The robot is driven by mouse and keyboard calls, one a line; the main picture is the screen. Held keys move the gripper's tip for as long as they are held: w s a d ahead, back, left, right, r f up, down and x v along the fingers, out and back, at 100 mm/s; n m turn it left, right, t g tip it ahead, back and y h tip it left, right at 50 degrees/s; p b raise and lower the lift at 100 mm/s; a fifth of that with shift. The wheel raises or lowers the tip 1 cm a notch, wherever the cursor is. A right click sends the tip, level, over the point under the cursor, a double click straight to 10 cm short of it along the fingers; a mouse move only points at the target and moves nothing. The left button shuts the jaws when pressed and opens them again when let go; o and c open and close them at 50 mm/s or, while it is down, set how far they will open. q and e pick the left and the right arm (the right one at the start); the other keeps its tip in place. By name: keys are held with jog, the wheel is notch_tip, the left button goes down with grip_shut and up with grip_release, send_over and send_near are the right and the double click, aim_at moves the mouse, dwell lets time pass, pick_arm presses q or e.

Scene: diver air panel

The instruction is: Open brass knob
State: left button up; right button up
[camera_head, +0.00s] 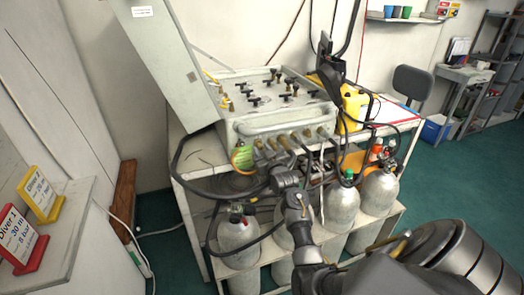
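The air panel (275,115) is a grey box on a white shelf unit, with its grey lid (172,62) raised at the left. Several small brass knobs (228,104) stand at the left of its top, and black valve handles (285,88) fill the rest. Brass fittings (283,142) line its lower front edge. I cannot tell which knob the task means. My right gripper (283,171) is just below these fittings, among black hoses. Its fingers are small and partly hidden, so I cannot tell whether they are open or touching anything. My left gripper is not in view.
Grey gas cylinders (239,237) stand on the shelf below the panel. Black hoses loop across the front of the unit. A yellow container (353,106) stands right of the panel. A red sign (20,240) and a yellow sign (40,195) stand on the left cabinet.

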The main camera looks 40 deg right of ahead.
grip_shut()
